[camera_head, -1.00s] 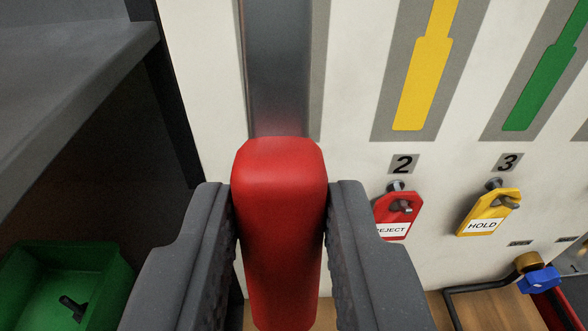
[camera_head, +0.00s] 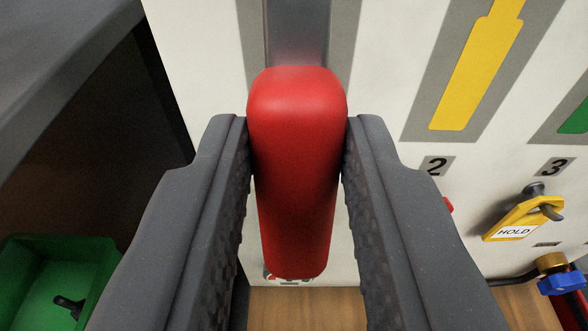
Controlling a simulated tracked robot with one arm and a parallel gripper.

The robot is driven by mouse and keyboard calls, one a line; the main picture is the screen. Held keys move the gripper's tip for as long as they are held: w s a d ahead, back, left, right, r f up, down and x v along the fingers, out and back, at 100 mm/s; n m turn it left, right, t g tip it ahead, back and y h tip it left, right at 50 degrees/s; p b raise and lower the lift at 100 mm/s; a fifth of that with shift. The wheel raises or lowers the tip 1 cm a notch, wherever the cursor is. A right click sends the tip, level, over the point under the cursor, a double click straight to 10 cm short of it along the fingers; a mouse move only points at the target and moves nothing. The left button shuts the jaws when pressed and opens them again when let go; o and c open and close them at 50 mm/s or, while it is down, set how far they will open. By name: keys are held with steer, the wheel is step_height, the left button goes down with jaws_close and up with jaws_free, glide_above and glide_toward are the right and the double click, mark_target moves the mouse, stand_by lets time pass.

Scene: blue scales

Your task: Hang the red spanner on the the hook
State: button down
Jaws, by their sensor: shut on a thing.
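The red spanner has a thick red handle (camera_head: 297,170) and a grey metal shank that runs up out of the top of the view. My gripper (camera_head: 297,135) is shut on the red handle, with one dark finger along each side. The spanner is upright in front of the white board (camera_head: 390,30). A grey painted strip (camera_head: 345,40) shows on both sides of the shank. The spanner's upper end and any hook for it are out of view, so I cannot tell whether they touch.
A yellow spanner outline (camera_head: 475,75) and part of a green one (camera_head: 575,118) are to the right. A yellow HOLD tag (camera_head: 515,220) hangs on a peg under number 3. A green bin (camera_head: 55,275) is low left; a blue valve handle (camera_head: 562,283) is low right.

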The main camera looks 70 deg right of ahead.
steer(key=shift+r+p+x, duration=0.2)
steer(key=shift+p+x, duration=0.7)
steer(key=shift+x, duration=0.1)
steer(key=shift+r+p+x, duration=0.15)
steer(key=shift+p+x, duration=0.7)
steer(key=shift+x, duration=0.15)
steer(key=shift+d+f+b, duration=0.3)
steer(key=shift+f+b, duration=0.15)
steer(key=shift+b, duration=0.15)
steer(key=shift+w+d+f+b, duration=0.1)
steer(key=shift+w+d+b, duration=0.05)
steer(key=shift+b, duration=0.15)
steer(key=c, duration=1.1)
jaws_free()
steer(key=shift+f+b+v, duration=0.2)
steer(key=shift+b+v, duration=0.65)
steer(key=shift+v, duration=0.25)
steer(key=shift+f+b+v, duration=0.2)
steer(key=shift+b+v, duration=0.65)
steer(key=shift+v, duration=0.3)
steer(key=shift+f+b+v, duration=0.2)
steer(key=shift+b+v, duration=0.65)
steer(key=shift+v, duration=0.25)
